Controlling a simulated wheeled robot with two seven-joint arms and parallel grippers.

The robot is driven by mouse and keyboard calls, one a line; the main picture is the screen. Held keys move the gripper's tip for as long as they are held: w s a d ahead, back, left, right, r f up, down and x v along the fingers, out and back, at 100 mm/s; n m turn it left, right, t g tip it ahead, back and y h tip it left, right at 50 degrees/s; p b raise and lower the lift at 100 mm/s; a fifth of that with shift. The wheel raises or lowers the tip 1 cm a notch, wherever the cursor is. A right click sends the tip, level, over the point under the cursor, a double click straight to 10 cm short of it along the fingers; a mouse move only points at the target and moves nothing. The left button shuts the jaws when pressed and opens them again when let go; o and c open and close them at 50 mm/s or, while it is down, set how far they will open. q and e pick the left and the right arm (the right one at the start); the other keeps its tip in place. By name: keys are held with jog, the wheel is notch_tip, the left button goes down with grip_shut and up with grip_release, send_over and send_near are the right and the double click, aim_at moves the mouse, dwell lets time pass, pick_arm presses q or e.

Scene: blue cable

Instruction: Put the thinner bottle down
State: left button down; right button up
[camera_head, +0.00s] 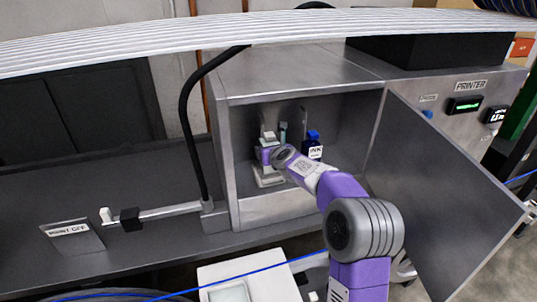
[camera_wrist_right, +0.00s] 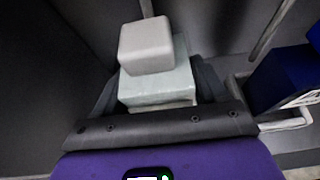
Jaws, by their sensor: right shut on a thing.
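The thinner bottle has a white block-shaped cap (camera_wrist_right: 146,46) and a pale, translucent body (camera_wrist_right: 158,88) in the right wrist view. My right gripper (camera_wrist_right: 160,96) is shut on its body, with dark fingers on both sides. In the head view, my right gripper (camera_head: 273,147) is inside the open metal cabinet, and the bottle shows only as a small pale shape there. A whitish piece (camera_head: 268,179) shows just below the gripper; I cannot tell whether the bottle touches anything beneath it. My left gripper is not in view.
A blue-capped ink bottle (camera_head: 314,144) stands to the right of the gripper, in a light wire holder (camera_wrist_right: 290,122). The cabinet door (camera_head: 440,190) hangs open at right. A lever (camera_head: 160,212) and a sign (camera_head: 72,236) are at left.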

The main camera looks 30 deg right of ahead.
jog(key=shift+w+f, duration=0.25)
jog(key=shift+f, duration=0.7)
jog(key=shift+f, duration=0.15)
jog(key=o, duration=1.3)
